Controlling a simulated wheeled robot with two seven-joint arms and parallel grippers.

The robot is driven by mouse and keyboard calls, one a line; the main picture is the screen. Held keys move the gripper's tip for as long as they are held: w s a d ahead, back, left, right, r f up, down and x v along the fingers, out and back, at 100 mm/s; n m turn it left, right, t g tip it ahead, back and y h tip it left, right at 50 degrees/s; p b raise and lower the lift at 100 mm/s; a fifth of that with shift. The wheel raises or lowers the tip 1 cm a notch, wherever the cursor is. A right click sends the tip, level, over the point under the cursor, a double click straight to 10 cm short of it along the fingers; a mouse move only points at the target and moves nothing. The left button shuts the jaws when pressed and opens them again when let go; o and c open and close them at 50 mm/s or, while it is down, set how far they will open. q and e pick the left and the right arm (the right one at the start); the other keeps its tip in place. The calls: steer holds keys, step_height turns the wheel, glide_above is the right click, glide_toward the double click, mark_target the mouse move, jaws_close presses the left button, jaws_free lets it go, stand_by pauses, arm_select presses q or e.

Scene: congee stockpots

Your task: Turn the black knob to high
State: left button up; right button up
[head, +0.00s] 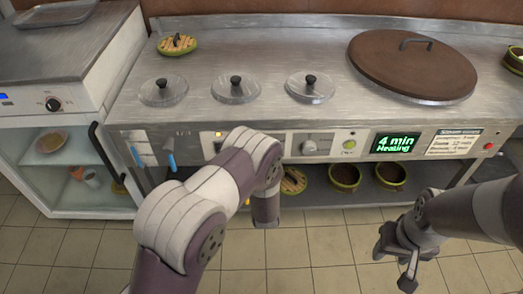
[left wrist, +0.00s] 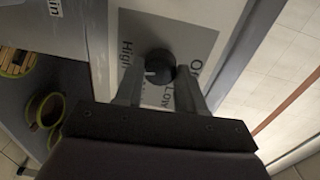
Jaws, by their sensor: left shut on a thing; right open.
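The black knob (left wrist: 159,64) sits on a grey label plate (left wrist: 200,42) in the left wrist view. "High" is printed left of the knob, and "Low" and a partly covered word are to its right. My left gripper (left wrist: 158,78) is shut on the knob, one finger on each side. In the head view my left arm hides this gripper and the knob. My right gripper (head: 396,266) is open and empty at the lower right, apart from the counter.
The steel counter (head: 230,60) holds several lids. Its front panel has a silver knob (head: 310,147), a green button (head: 349,145) and a display (head: 395,144) reading "4 min Heating". Bowls (head: 344,176) stand on the shelf below. Another appliance (head: 60,60) stands at left. Tiled floor is clear in front.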

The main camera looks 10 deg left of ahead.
arm_select(q)
steer(key=shift+m+p, duration=0.5)
steer(key=shift+m, duration=0.6)
steer(key=shift+f, duration=0.1)
steer(key=o, duration=1)
steer(key=shift+o, duration=0.2)
steer(key=shift+s+d, duration=0.1)
steer(key=p+v, duration=0.2)
steer(key=v, duration=1)
steer(key=shift+s+d, duration=0.15)
steer(key=shift+s, duration=0.1)
